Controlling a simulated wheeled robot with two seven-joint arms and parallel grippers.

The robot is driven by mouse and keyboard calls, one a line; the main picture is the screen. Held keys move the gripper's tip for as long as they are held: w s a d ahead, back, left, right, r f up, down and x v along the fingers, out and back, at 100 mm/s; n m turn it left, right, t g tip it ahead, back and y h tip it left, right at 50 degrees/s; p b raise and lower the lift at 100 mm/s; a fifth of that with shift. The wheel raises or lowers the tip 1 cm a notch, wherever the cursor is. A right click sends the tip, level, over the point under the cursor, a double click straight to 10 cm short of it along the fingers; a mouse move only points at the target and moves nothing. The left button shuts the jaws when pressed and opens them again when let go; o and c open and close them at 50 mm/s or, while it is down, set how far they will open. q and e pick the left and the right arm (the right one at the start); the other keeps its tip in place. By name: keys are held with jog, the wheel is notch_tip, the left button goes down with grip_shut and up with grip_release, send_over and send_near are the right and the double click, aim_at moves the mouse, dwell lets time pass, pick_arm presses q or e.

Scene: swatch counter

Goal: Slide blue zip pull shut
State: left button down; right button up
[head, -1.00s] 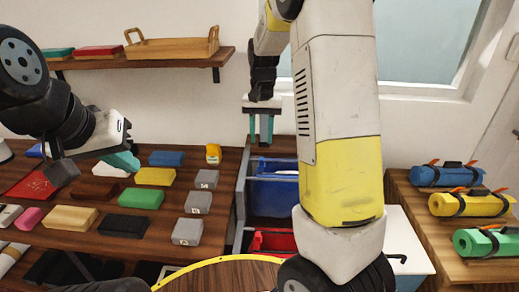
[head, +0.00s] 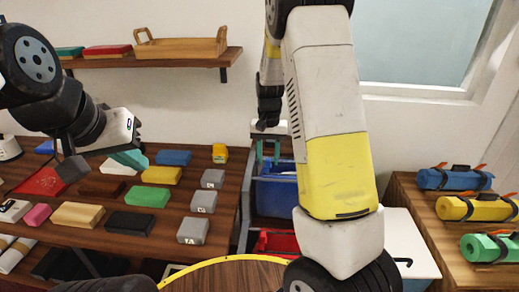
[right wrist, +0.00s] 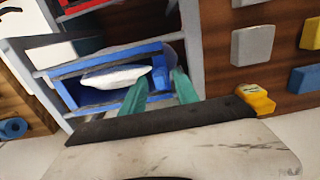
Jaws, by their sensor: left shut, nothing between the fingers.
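A blue rolled bundle (head: 446,179) with black straps and orange tabs lies on the right-hand wooden table. I cannot make out a blue zip pull on it or elsewhere. In the right wrist view the two fingers (right wrist: 160,92) stand apart in front of the same blue bin (right wrist: 66,71), which holds a white item (right wrist: 115,77) and a small blue piece. My left gripper (head: 134,158) is shut and empty above the swatch counter, far from the bundle.
A yellow bundle (head: 476,207) and a green bundle (head: 490,246) lie nearer on the right table. Several coloured blocks cover the wooden counter (head: 165,242) at left. A red bin (head: 276,243) sits below the blue one. My right arm hides part of the middle.

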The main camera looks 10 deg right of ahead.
grip_shut()
dwell(1.3)
